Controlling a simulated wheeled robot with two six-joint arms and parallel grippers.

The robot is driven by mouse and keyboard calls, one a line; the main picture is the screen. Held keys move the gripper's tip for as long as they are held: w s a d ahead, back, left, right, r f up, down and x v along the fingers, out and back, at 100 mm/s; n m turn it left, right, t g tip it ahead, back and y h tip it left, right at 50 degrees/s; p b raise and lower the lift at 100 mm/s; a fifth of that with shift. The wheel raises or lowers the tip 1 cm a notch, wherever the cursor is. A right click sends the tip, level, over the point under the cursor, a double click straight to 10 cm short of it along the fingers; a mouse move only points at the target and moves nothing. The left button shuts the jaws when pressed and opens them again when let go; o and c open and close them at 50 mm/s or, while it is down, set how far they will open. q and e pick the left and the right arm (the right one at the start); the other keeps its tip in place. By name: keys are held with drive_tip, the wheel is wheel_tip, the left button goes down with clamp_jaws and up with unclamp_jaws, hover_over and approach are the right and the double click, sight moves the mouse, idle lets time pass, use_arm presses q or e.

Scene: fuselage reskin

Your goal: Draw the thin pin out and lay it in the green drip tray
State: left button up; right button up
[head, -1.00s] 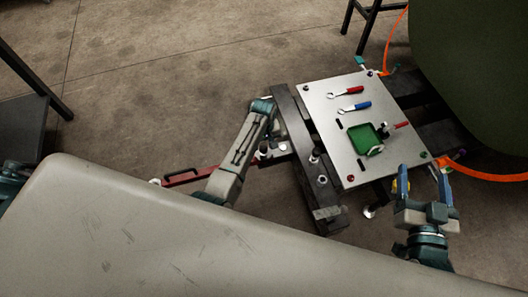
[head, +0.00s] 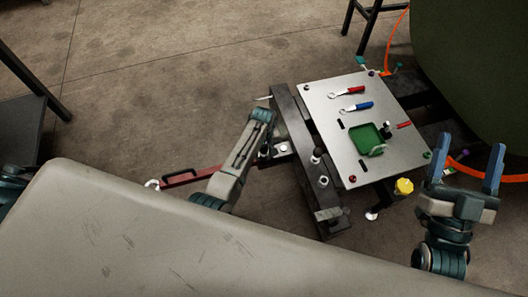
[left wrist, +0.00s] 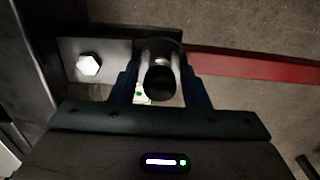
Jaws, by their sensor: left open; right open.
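The green drip tray (head: 362,136) sits on the pale metal panel, with a small grey-green item at its lower right corner. I cannot clearly single out the thin pin. In the left wrist view, a dark round-ended cylinder (left wrist: 160,82) stands between the fingers of my open left gripper (left wrist: 160,92); whether the fingers touch it is unclear. In the head view my left gripper is mostly hidden behind its arm, left of the dark beam. My right gripper (head: 466,170) is open and empty, right of the panel.
The panel (head: 335,128) also carries a red-handled tool (head: 350,91) and a blue-handled tool (head: 356,107). A dark beam (head: 300,130) runs along its left. A red bar (head: 183,178), a yellow knob (head: 404,186) and an orange hose (head: 510,178) lie around it. A hex bolt (left wrist: 88,65) sits beside my left gripper.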

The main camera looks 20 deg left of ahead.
use_arm(q)
drive_tip(key=c, duration=0.8)
drive_tip(key=shift+r+p, duration=0.3)
drive_tip(key=shift+p, duration=0.05)
use_arm(e)
drive_tip(key=shift+w+f+g+h, duration=0.15)
drive_tip(key=shift+w+f+g, duration=0.1)
drive_tip(key=shift+f+g, duration=0.4)
drive_tip(key=shift+w+f+g+h, duration=0.2)
drive_tip(key=shift+f+g, duration=0.15)
drive_tip(key=shift+f, duration=0.5)
use_arm(q)
drive_tip(key=shift+r, duration=0.15)
use_arm(e)
drive_tip(key=shift+w+f+m+g, duration=0.1)
drive_tip(key=shift+f+m+g, duration=0.2)
drive_tip(key=shift+f+g, duration=0.45)
use_arm(q)
drive_tip(key=shift+r+p, duration=0.25)
drive_tip(key=shift+p, duration=0.2)
use_arm(e)
drive_tip(key=shift+f+g, duration=0.85)
drive_tip(key=shift+f, duration=0.9)
